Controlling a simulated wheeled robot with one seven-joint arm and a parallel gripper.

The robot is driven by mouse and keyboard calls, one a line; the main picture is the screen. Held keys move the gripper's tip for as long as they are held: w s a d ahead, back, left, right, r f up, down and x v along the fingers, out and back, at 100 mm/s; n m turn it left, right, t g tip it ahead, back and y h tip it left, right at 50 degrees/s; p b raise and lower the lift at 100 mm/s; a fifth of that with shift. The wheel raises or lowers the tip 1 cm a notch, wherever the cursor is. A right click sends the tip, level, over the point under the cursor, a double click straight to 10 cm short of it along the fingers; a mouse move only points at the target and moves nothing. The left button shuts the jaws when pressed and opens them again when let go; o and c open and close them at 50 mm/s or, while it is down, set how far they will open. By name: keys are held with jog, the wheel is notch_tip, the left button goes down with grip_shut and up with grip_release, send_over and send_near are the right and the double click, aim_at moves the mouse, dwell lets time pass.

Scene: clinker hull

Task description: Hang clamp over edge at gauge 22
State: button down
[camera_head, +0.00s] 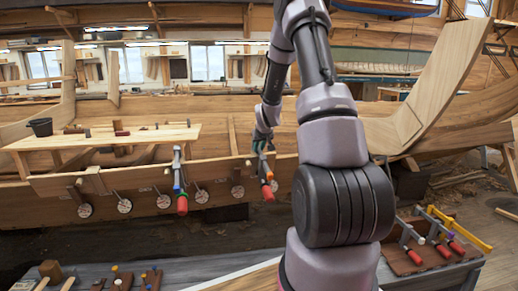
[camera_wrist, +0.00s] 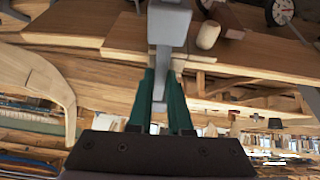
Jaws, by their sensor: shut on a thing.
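My gripper (camera_head: 263,149) is shut on a clamp (camera_head: 266,174) with a grey bar and a red-orange handle that points down. It is at the plank edge (camera_head: 220,173), right of a second clamp. In the wrist view, my green fingers (camera_wrist: 161,105) close on the grey bar (camera_wrist: 168,28). I cannot tell whether the held clamp touches the edge. The second clamp (camera_head: 181,190), with a red handle, hangs on the edge. Round gauges (camera_head: 163,201) line the hull below the edge; one shows in the wrist view (camera_wrist: 279,11). Their numbers are too small to read.
More red-handled clamps rest on a brown board (camera_head: 415,258) at the lower right. A wooden peg (camera_wrist: 208,35) is close beside the held clamp in the wrist view.

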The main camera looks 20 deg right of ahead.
jog(key=shift+w+f, duration=0.1)
jog(key=shift+s, duration=0.2)
dwell(0.4)
jog(key=c, duration=0.8)
grip_release()
jog(key=shift+o, duration=0.2)
jog(key=shift+f, duration=0.1)
jog(key=shift+s+f, duration=0.1)
jog(key=shift+s, duration=0.05)
jog(key=v, duration=1.1)
